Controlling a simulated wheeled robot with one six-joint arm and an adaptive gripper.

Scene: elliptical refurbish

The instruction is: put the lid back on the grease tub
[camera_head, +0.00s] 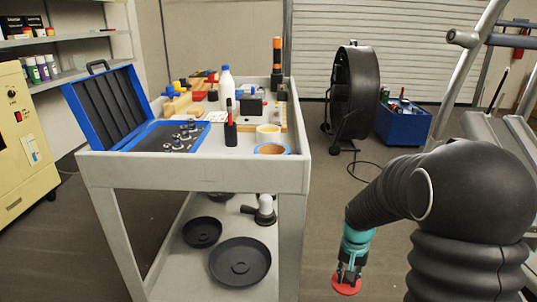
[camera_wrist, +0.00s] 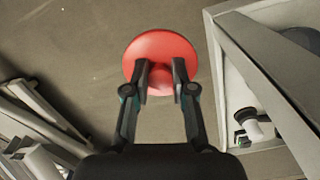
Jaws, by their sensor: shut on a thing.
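A round red lid (camera_head: 346,288) hangs from my gripper (camera_head: 349,272), to the right of the cart and above the floor. In the wrist view the lid (camera_wrist: 160,47) spreads out beyond my two fingertips (camera_wrist: 161,73), which are shut on its raised middle. On the cart's top, near the front right corner, stand a low cream round container (camera_head: 268,130) and a blue-rimmed round piece with a tan middle (camera_head: 271,149). I cannot tell for certain which of these is the grease tub. My gripper is well apart from both.
The grey cart (camera_head: 190,175) has a raised rim. Its top also holds a blue open case (camera_head: 102,105), a white bottle (camera_head: 226,85) and a red-and-black marker-like item (camera_head: 231,128). Black pans (camera_head: 240,262) lie on its lower shelf. A large black fan (camera_head: 356,90) stands behind; floor between is clear.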

